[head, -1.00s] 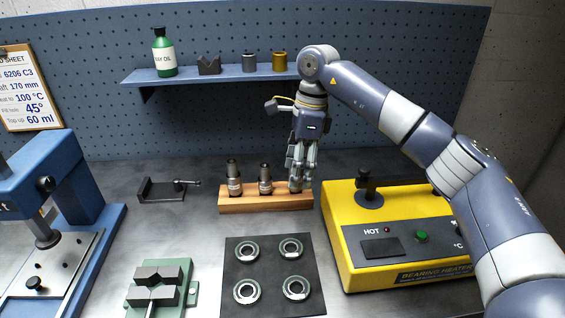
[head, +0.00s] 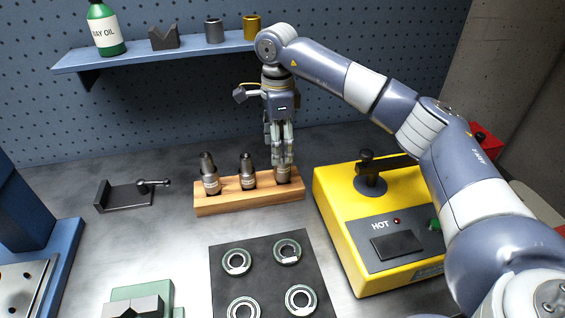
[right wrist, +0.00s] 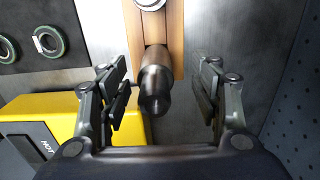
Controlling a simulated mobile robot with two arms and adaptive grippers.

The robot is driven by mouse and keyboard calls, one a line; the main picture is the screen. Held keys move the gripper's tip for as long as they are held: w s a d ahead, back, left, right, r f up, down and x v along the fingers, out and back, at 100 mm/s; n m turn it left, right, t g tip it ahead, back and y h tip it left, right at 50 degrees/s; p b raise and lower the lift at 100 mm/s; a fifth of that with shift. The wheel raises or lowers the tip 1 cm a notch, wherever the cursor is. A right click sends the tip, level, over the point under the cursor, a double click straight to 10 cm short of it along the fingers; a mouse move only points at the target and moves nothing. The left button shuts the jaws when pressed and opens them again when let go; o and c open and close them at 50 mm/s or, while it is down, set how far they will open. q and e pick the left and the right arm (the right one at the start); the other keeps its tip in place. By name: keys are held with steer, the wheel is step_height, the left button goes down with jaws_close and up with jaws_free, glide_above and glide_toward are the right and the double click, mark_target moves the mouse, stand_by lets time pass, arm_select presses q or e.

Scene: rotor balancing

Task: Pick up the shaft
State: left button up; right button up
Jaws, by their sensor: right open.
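Several stepped metal shafts stand upright in a wooden block (head: 235,204) at the middle of the bench. The left shaft (head: 209,174) and the middle shaft (head: 247,171) stand clear of me. My right gripper (head: 282,160) is directly above the right shaft (head: 283,174) and hides its top. In the right wrist view this shaft (right wrist: 156,88) lies between the two open fingers of the gripper (right wrist: 162,88), with a gap on each side. Another shaft (right wrist: 150,4) shows at the top edge there. My left gripper is not in view.
A yellow bearing heater (head: 335,215) stands right of the block, close to the gripper. Bearings (head: 288,250) lie on a dark mat (head: 262,268) in front. A small black fixture (head: 124,196) is at left. A blue shelf (head: 160,54) hangs behind.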

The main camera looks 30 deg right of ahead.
mark_target(282, 161)
steer(key=f, duration=0.1)
steer(key=f+p, duration=0.1)
steer(key=f, duration=0.1)
steer(key=s+f, duration=0.1)
steer(key=shift+d+f, duration=0.25)
steer(key=shift+d, duration=0.15)
steer(key=shift+w+f, duration=0.1)
steer(key=shift+f, duration=0.3)
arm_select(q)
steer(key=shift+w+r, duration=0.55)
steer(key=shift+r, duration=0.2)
arm_select(e)
steer(key=c, duration=1.3)
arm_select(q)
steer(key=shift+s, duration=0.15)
arm_select(e)
steer(key=shift+w+r, duration=0.1)
